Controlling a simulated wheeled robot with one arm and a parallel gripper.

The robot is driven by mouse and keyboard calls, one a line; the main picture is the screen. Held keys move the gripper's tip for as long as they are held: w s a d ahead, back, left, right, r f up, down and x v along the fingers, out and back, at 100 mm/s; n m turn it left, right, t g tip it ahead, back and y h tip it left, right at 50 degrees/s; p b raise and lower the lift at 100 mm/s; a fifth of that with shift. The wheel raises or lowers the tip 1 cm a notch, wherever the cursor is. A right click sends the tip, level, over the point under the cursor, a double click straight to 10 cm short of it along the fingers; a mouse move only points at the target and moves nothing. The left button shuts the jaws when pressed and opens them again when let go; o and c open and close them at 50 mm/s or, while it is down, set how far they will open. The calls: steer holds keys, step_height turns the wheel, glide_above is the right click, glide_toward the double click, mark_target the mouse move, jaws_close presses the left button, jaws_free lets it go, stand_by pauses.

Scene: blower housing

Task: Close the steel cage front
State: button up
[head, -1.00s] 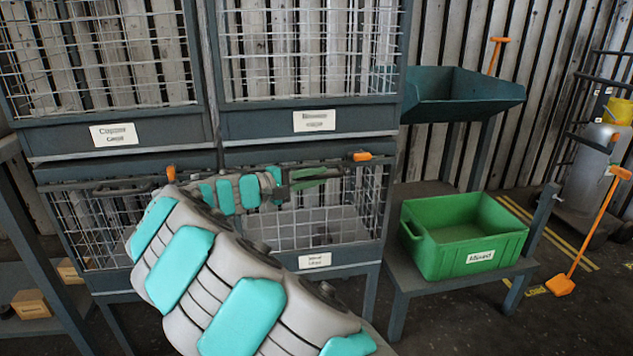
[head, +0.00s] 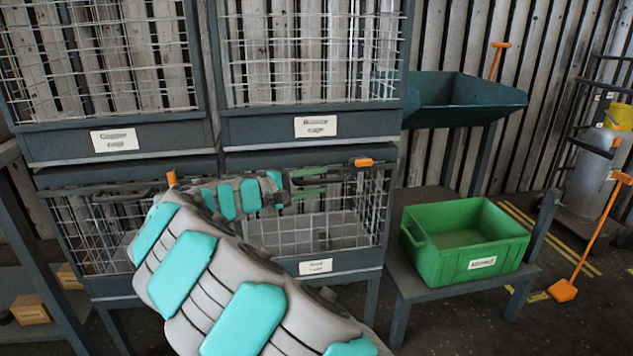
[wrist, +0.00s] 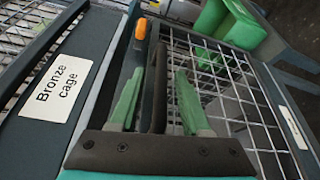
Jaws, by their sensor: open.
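The steel cage (head: 319,267) is the lower right wire cage of the rack in the head view, with a white label on its bottom rail. Its interior shows through the front, but the exact position of its front is hard to tell. My gripper (head: 308,186) is at the upper part of this cage front, partly hidden by my arm. In the wrist view my gripper (wrist: 158,100) is open, its two green fingers on either side of a dark handle bar (wrist: 157,75). A gap shows between the fingers and the bar. Wire mesh (wrist: 225,85) lies beyond it.
An orange latch (head: 363,162) sits at the cage's top edge. The bronze cage (head: 316,127) is directly above. A green bin (head: 466,240) stands on a low stand at right. A dark teal tray (head: 463,100) is behind it.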

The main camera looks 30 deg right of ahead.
steer(key=a, duration=0.7)
steer(key=shift+s+a+r+b, duration=0.3)
steer(key=shift+s+a+b, duration=0.1)
